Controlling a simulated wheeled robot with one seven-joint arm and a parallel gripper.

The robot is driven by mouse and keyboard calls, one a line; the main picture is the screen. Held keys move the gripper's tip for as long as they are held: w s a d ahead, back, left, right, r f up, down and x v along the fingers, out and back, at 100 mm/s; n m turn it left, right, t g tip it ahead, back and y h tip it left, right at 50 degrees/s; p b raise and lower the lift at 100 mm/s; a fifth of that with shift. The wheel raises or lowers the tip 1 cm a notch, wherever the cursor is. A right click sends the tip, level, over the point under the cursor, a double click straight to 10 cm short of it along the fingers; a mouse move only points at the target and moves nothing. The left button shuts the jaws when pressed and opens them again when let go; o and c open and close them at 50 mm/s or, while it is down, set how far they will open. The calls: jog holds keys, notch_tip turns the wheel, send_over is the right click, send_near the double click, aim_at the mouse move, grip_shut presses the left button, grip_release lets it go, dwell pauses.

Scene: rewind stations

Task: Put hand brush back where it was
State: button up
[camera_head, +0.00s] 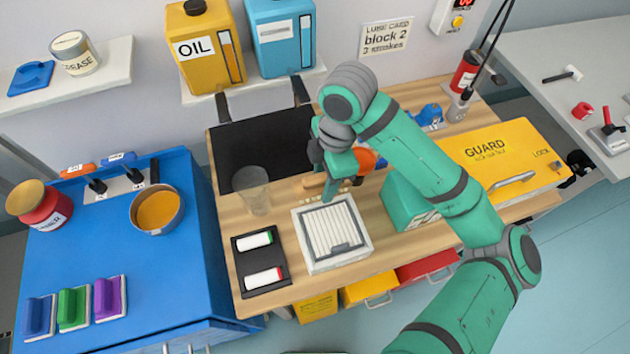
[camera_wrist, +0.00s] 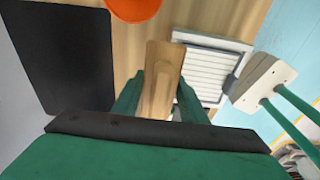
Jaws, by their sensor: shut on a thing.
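The hand brush shows as a pale wooden handle (camera_wrist: 162,72) in the wrist view, standing between my two fingers. My gripper (camera_wrist: 158,98) is shut on it. In the head view my gripper (camera_head: 330,188) is over the wooden bench, behind the white slatted tray (camera_head: 304,255). A small tan part of the brush (camera_head: 314,180) shows beside the fingers there.
A clear cup (camera_head: 252,190) and a black tray with two markers (camera_head: 238,272) stand left of the slatted tray. An orange object (camera_head: 366,160) is close behind my gripper. A yellow guard box (camera_head: 510,160) fills the bench's right. A black panel (camera_head: 265,142) lies at the back left.

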jog(key=w+f, duration=0.1)
jog(key=f, duration=0.1)
jog(key=w+a+f, duration=0.1)
jog(key=w+f, duration=0.1)
jog(key=w+a+f, duration=0.1)
jog(key=f, duration=0.1)
jog(key=shift+w, duration=0.3)
notch_tip(320, 180, down, 3)
jog(key=shift+w+f, duration=0.1)
jog(key=shift+w, duration=0.05)
jog(key=shift+d, duration=0.15)
jog(key=o, duration=1)
jog(key=shift+f, duration=0.15)
notch_tip(320, 180, up, 8)
jog(key=shift+d, duration=0.4)
jog(key=shift+f, duration=0.1)
